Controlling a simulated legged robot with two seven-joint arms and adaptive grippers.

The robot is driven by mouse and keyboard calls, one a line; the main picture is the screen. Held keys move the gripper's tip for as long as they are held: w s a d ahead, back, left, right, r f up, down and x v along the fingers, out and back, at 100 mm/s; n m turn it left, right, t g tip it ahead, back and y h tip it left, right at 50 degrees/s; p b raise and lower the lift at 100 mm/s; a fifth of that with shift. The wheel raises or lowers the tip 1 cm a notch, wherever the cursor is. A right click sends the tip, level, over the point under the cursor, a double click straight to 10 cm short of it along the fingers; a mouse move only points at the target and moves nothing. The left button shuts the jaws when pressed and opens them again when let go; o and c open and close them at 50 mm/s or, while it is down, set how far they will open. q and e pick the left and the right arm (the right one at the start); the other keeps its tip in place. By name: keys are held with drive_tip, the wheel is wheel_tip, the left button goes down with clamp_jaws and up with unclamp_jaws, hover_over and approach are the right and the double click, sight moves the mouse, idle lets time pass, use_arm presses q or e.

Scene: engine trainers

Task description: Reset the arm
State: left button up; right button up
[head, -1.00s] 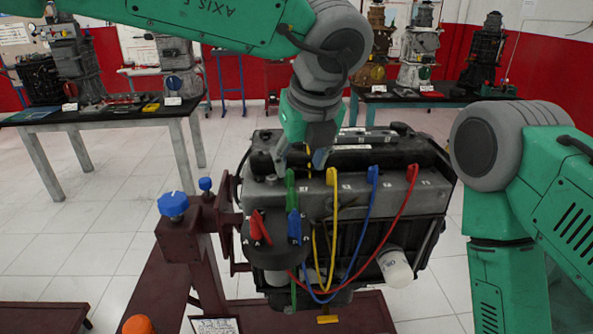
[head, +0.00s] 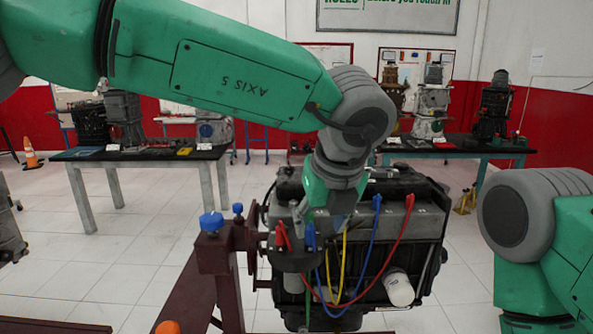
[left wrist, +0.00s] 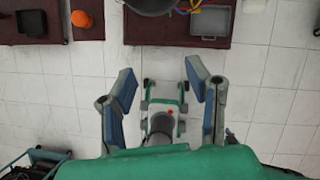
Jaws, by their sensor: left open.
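My left arm comes in from the upper left in the head view. Its gripper (head: 328,222) hangs downward in front of the upper left part of the engine (head: 425,235), hiding the tops of some wires there. In the left wrist view the two fingers of the left gripper (left wrist: 163,88) stand wide apart with nothing between them, above white floor tiles. Blue (head: 366,255), red (head: 395,250) and yellow (head: 345,265) wires hang on the engine's front. My right arm shows at the right edge of the head view; its gripper is out of view.
The engine sits on a dark red stand (head: 222,265) with a blue knob (head: 211,221). Tables with other engines stand behind, at left (head: 150,152) and right (head: 455,146). A grey tray (left wrist: 211,22) and orange knob (left wrist: 81,18) show in the left wrist view.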

use_arm(q)
drive_tip(key=w+a+f+m+t+y+b, duration=0.1)
drive_tip(key=w+a+f+m+b, duration=0.1)
drive_tip(key=a+f+m, duration=0.6)
drive_tip(key=w+a+f+m+t+y+b, duration=0.1)
drive_tip(key=w+a+f+m+t+y, duration=0.15)
drive_tip(key=f, duration=0.85)
drive_tip(key=s+a+f+m+h+b, duration=0.1)
drive_tip(key=s+a+f+m, duration=0.2)
drive_tip(key=a+f+m, duration=0.4)
drive_tip(key=s+a+f+m+h+b, duration=0.1)
drive_tip(key=s+a+f+m+b, duration=0.3)
drive_tip(key=f, duration=0.6)
drive_tip(key=s+a+f+m+g+h, duration=0.1)
drive_tip(key=s+a+f+m+g, duration=0.1)
drive_tip(key=s+m, duration=0.4)
drive_tip(key=s+a+f+m+g+b, duration=0.1)
drive_tip(key=s+a+f+m+g, duration=0.2)
drive_tip(key=s, duration=0.9)
drive_tip(key=s+a+f+m+g+h, duration=0.1)
drive_tip(key=s+a+f+m+g, duration=0.1)
drive_tip(key=s+a+f+m, duration=0.3)
drive_tip(key=s+f+m, duration=0.4)
drive_tip(key=shift+s+a+h, duration=0.25)
drive_tip(key=shift+a+h, duration=0.1)
drive_tip(key=shift+a, duration=0.05)
use_arm(e)
wheel_tip(320, 180, down, 10)
drive_tip(key=shift+w+r, duration=0.25)
